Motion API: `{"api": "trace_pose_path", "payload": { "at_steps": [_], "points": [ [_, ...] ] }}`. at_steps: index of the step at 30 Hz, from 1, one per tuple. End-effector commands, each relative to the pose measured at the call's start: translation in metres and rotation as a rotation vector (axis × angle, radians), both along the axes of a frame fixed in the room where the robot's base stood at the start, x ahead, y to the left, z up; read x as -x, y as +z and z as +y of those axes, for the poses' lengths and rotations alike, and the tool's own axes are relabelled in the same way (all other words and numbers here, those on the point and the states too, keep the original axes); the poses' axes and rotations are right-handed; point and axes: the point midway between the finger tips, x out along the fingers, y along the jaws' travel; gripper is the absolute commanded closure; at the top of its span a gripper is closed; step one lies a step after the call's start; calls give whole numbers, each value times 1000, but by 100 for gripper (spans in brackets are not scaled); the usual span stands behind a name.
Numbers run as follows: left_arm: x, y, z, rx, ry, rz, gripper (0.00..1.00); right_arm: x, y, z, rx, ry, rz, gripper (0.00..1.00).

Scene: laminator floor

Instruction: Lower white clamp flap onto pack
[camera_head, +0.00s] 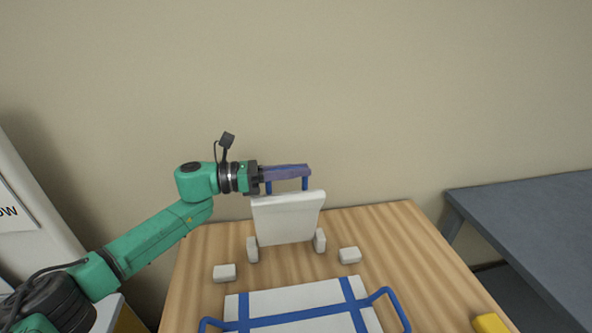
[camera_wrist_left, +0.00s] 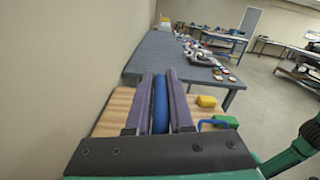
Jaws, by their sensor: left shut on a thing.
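The white clamp flap (camera_head: 288,220) stands nearly upright at the back of the wooden table, between two small white blocks. A blue handle (camera_head: 304,184) rises from its top edge. My left gripper (camera_head: 305,171) is shut on this handle; in the left wrist view the blue bar (camera_wrist_left: 160,108) lies between the two purple fingers. The white pack (camera_head: 297,299) with blue straps lies flat in front of the flap, apart from it, and its near part is cut off by the picture's edge. My right gripper is not in view.
The wooden table (camera_head: 415,250) has small white blocks (camera_head: 224,273) (camera_head: 349,255) between flap and pack. Blue loop handles (camera_head: 392,297) stick out at the pack's sides. A yellow object (camera_head: 491,323) lies at the front right. A grey table (camera_head: 530,225) stands to the right; a wall is behind.

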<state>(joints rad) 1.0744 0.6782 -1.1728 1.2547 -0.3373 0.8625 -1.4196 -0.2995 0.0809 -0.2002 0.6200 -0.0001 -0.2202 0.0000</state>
Motion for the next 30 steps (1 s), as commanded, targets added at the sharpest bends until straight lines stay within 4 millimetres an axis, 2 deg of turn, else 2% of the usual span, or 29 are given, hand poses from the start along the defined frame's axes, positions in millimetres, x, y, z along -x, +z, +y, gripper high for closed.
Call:
{"api": "trace_pose_path", "payload": {
  "at_steps": [11,17,23,30],
  "points": [
    [2,-1,0,2,3,2,100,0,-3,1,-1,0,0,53],
    [20,-9,-3,2,2,4,100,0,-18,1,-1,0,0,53],
    [54,-27,-10,-11,0,-63,100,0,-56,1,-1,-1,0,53],
    [101,-54,-20,-48,0,-247,100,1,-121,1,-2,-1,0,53]
  ]
}}
